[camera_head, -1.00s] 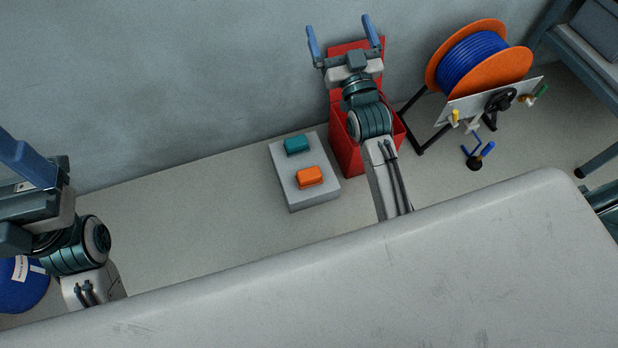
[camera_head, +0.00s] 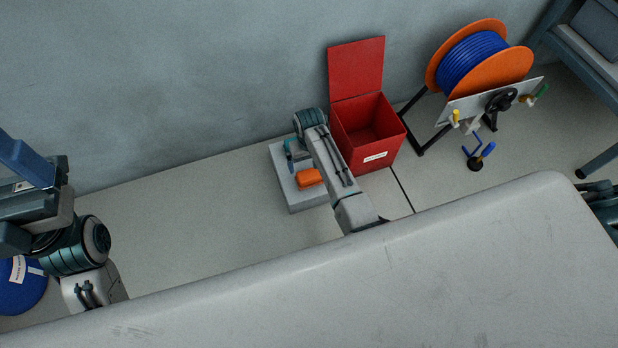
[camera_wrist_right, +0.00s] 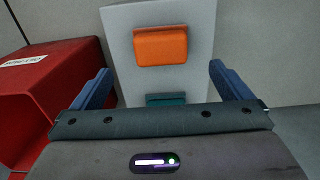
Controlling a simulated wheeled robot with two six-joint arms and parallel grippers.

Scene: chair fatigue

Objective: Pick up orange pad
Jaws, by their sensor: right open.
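The orange pad (camera_head: 309,178) lies on a light grey block (camera_head: 302,202) on the floor. In the right wrist view the orange pad (camera_wrist_right: 160,46) lies ahead of and between my fingers, with no finger touching it. A teal pad (camera_wrist_right: 166,99) on the same block is nearer the gripper and partly hidden by it. My right gripper (camera_wrist_right: 160,80) is open and empty, pointing down over the block. In the head view its arm hides most of it, and one blue finger (camera_head: 289,156) shows. My left gripper (camera_head: 24,165) is at the left edge, its jaws partly out of frame.
A red bin (camera_head: 358,155) with its lid up stands right beside the block. A cable reel (camera_head: 478,58) with blue cable is farther right. A blue round object (camera_head: 18,288) is at the lower left. The floor left of the block is clear.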

